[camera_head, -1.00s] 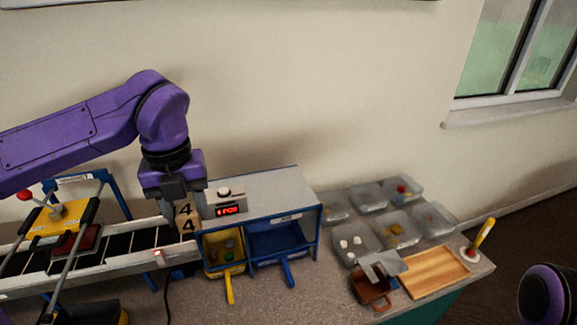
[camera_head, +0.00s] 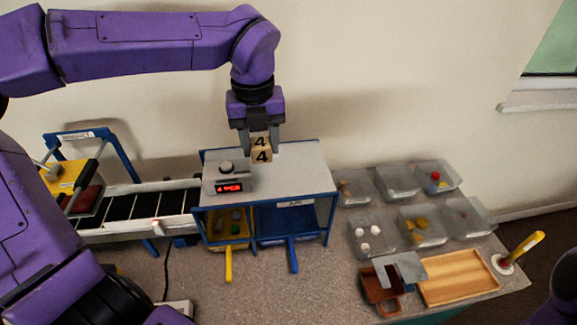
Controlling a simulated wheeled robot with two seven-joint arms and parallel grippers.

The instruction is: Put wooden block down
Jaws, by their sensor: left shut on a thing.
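The wooden block (camera_head: 261,156) is light wood with a black 4 on its visible faces. My left gripper (camera_head: 261,138) is shut on it, with a finger on either side. The block is over the grey top of the blue-framed stand (camera_head: 300,165), right of the scale with the red display (camera_head: 229,187). I cannot tell whether its underside touches the grey top. My right gripper is not in view.
A conveyor (camera_head: 135,205) runs in from the left. Under the stand are a yellow bin (camera_head: 229,262) and a blue bin (camera_head: 291,252). Clear containers (camera_head: 372,238) and an empty wooden tray (camera_head: 458,277) fill the right side.

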